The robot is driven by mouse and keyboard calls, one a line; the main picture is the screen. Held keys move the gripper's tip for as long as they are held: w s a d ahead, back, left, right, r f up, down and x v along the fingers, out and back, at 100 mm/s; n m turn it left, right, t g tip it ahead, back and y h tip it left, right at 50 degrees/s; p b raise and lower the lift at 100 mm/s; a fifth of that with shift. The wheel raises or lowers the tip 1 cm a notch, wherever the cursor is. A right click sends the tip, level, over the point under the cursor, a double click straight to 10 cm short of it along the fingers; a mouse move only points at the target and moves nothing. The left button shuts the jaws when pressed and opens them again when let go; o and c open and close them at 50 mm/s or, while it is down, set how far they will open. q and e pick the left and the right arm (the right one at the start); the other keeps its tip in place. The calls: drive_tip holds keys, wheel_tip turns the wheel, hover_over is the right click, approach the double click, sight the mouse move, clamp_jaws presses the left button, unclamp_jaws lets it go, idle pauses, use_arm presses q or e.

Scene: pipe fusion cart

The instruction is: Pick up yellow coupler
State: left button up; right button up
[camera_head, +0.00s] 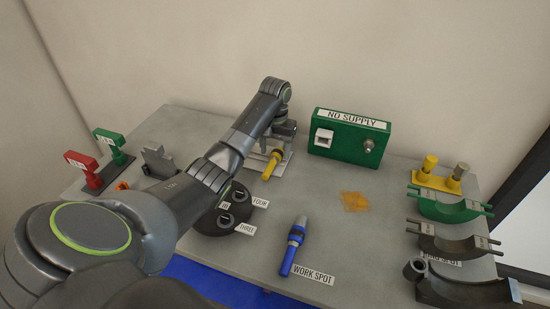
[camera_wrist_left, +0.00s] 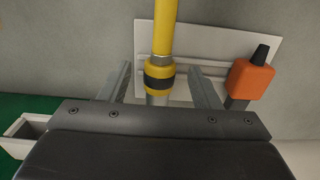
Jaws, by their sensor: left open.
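The yellow coupler (camera_head: 272,164), a yellow tube with a black band, lies on a pale plate (camera_head: 283,168) at the back of the table. In the left wrist view the yellow coupler (camera_wrist_left: 158,77) runs between the two open fingers of my left gripper (camera_wrist_left: 160,70), with a gap on each side. In the head view my left gripper (camera_head: 280,143) is over the far end of the coupler and partly hides it. My right gripper is not in view.
An orange-bodied tool (camera_wrist_left: 252,80) lies just right of the fingers in the left wrist view. A green NO SUPPLY box (camera_head: 349,138) stands to the right. A blue and grey piece (camera_head: 293,245) lies at the work spot. Curved clamps (camera_head: 450,207) line the right edge.

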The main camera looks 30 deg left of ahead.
use_arm(q)
drive_tip(key=shift+f, duration=1.4)
drive_tip(key=c, duration=1.1)
drive_tip(key=shift+r, duration=0.15)
drive_tip(key=shift+c, duration=0.2)
